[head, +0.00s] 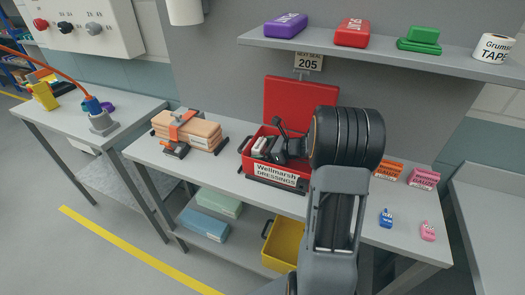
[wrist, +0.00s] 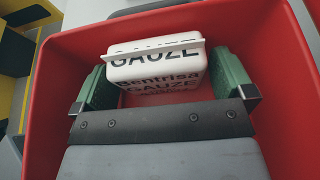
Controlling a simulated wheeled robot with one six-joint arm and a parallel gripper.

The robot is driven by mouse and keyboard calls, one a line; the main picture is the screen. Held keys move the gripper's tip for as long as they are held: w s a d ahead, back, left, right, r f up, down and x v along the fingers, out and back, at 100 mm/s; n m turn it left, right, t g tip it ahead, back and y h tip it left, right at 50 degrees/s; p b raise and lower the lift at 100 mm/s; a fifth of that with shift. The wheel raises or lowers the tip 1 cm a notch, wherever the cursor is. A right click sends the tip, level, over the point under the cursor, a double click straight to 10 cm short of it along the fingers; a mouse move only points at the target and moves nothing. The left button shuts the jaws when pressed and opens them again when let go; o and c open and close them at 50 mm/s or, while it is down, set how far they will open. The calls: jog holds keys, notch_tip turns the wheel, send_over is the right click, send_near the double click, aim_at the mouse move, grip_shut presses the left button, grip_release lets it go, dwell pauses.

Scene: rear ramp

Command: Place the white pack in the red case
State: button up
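The white pack, printed "Bentrisa GAUZE", shows in the wrist view (wrist: 155,68) between the two green finger pads of my gripper (wrist: 165,85). Both pads appear to be against its sides, so my gripper looks shut on it. The pack is inside the red case (wrist: 285,110), with red walls around it; whether it touches the floor is unclear. In the head view, the open red case (head: 248,163), labelled "Wellmarsh DRESSINGS", stands on the bench with its lid (head: 290,98) raised behind. My gripper (head: 270,148) reaches into it, and my arm hides the right side.
Orange (head: 388,170) and pink (head: 423,178) gauze boxes and small blue and pink items lie on the bench to the right. Strapped tan packs (head: 190,132) lie to the left. A shelf (head: 380,55) overhangs the back. A yellow bin (head: 283,245) sits below.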

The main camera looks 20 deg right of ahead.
jog(key=shift+r, duration=0.2)
jog(key=shift+s+d+r, duration=0.15)
jog(key=shift+d, duration=0.05)
jog(key=v, duration=0.7)
dwell(0.4)
